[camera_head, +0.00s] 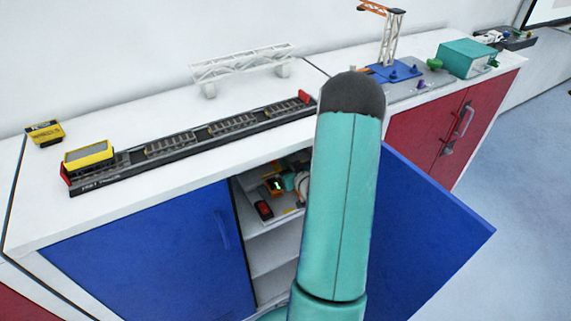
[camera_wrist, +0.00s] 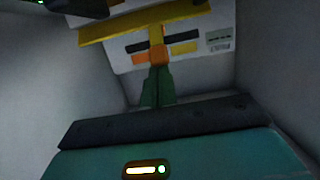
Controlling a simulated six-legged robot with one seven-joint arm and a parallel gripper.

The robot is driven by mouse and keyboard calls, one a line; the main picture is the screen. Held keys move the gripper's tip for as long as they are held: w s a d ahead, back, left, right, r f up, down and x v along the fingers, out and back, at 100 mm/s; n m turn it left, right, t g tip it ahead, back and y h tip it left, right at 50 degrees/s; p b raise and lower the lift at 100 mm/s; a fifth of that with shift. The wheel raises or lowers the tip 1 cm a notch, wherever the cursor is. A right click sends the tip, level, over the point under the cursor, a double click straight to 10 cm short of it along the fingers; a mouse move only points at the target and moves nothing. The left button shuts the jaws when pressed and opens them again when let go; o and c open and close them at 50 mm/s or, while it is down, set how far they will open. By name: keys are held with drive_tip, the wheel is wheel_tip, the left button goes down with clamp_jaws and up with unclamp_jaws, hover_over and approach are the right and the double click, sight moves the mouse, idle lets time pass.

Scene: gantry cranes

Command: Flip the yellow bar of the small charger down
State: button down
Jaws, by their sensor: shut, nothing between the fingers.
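In the wrist view, a white device that looks like the small charger (camera_wrist: 187,60) has dark and orange patches on its face. Its yellow bar (camera_wrist: 120,30) runs across the upper part of the face, sticking out and slightly tilted. My gripper (camera_wrist: 156,70) has its dark green fingers shut and empty, pointing at the charger's face below the bar. An orange piece sits just at the fingertips; I cannot tell whether they touch. In the head view my arm hides most of this area inside the open cabinet.
The open blue door (camera_head: 430,235) stands right of my arm. A red and black item (camera_head: 264,210) lies on the cabinet shelf (camera_head: 265,228). Pale cabinet walls are close on both sides in the wrist view. A model train track (camera_head: 190,143) lies on the white counter above.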

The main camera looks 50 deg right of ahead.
drive_tip(key=shift+s+a+f+t+h, duration=0.15)
drive_tip(key=shift+s+f+t, duration=0.3)
drive_tip(key=shift+f+t, duration=0.1)
drive_tip(key=shift+s+a+f+t+h, duration=0.15)
drive_tip(key=shift+s+f+t, duration=0.25)
drive_tip(key=shift+t, duration=0.15)
drive_tip(key=shift+s+a+f, duration=0.15)
drive_tip(key=shift+s+f, duration=0.25)
drive_tip(key=shift+f, duration=0.35)
drive_tip(key=shift+s+a+f, duration=0.1)
drive_tip(key=shift+s+f, duration=0.25)
drive_tip(key=shift+f, duration=0.35)
drive_tip(key=shift+r, duration=0.1)
drive_tip(key=shift+w+r, duration=0.1)
